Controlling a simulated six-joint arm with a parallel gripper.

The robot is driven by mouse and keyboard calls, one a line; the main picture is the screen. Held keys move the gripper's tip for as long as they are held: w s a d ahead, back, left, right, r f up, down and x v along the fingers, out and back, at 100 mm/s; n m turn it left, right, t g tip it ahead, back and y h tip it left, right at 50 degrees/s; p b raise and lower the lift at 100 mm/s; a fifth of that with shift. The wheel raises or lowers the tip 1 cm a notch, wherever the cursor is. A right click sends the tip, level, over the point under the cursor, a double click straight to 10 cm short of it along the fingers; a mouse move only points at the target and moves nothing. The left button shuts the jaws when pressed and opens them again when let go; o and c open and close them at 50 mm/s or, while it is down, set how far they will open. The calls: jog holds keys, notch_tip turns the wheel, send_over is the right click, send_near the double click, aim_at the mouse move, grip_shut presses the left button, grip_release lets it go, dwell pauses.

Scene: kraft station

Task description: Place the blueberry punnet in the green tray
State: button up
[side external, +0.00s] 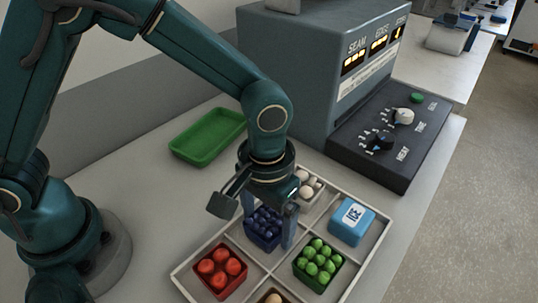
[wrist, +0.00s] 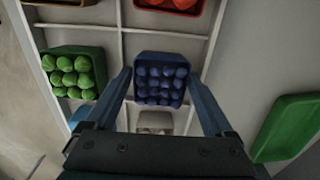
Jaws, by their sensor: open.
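The blueberry punnet (side external: 262,232) is a dark blue box of round blue berries in a compartment of the pale divided crate (side external: 182,277). In the wrist view the punnet (wrist: 160,80) sits between the two fingers. My gripper (side external: 268,228) is open, with a finger down on either side of the punnet; I cannot tell whether they touch it. It also shows in the wrist view (wrist: 160,82). The green tray (side external: 208,137) lies empty on the bench behind the crate, at left; it also shows at the right edge of the wrist view (wrist: 287,128).
The crate also holds a red punnet (side external: 221,272), a green punnet (side external: 318,263), a blue ICE box (side external: 351,222), a punnet of whitish items (side external: 307,187) and a partly seen tan one. A grey machine (side external: 290,75) with a dark control panel (side external: 395,140) stands behind.

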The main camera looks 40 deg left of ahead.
jog(key=c, duration=1.3)
jog(key=shift+r, duration=0.15)
